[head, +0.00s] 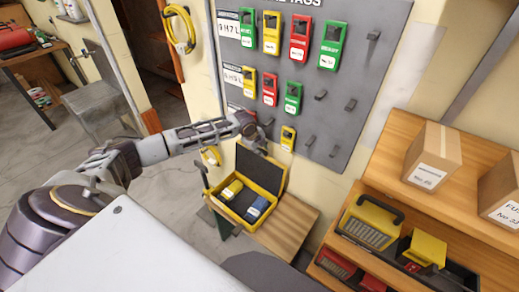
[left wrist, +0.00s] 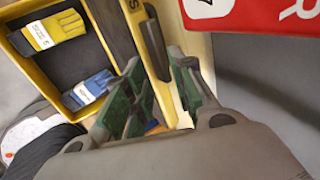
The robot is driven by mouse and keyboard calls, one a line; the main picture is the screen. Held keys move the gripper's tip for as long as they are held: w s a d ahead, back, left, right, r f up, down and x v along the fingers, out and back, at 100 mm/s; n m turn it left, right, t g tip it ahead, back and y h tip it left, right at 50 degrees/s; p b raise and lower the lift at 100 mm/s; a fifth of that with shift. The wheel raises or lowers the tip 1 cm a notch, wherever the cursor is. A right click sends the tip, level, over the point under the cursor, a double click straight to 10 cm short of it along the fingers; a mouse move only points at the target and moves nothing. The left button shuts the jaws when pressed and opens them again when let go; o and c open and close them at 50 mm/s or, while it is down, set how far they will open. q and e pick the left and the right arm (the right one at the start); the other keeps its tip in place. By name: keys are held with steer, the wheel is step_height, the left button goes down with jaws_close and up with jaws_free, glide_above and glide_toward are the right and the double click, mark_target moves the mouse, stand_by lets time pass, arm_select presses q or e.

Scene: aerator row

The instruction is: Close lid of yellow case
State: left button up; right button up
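The yellow case (head: 275,215) stands open on a small wooden table, its dark-lined lid (head: 258,170) raised along the back. My left gripper (head: 258,142) is just above the lid's upper edge. In the left wrist view my left gripper (left wrist: 160,95) has its green-padded fingers apart. The lid's yellow edge (left wrist: 158,75) shows between and beyond them; whether they touch it I cannot tell. The case (left wrist: 22,72) with both bundles lies to the left. My right gripper is not in view.
A grey tag board (head: 345,110) with red, green and yellow tags hangs behind my left gripper. A wooden shelf (head: 395,130) with cardboard boxes and yellow tool cases stands to the right. The table's wooden top (head: 288,228) is bare right of the case.

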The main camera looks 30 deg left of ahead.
arm_select(q)
steer(key=shift+b+x, duration=0.45)
steer(key=shift+x, duration=0.8)
steer(key=shift+f, duration=0.15)
steer(key=shift+f, duration=0.2)
steer(key=shift+s, duration=0.15)
steer(key=shift+s+p, duration=0.4)
steer(key=shift+p, duration=0.05)
steer(key=shift+s+a+p, duration=0.65)
steer(key=shift+s+p, duration=3.3)
steer(key=shift+s, duration=1.15)
steer(key=s+v, duration=0.1)
steer(key=v, duration=0.6)
steer(key=shift+s+p, duration=0.3)
steer(key=shift+s, duration=0.1)
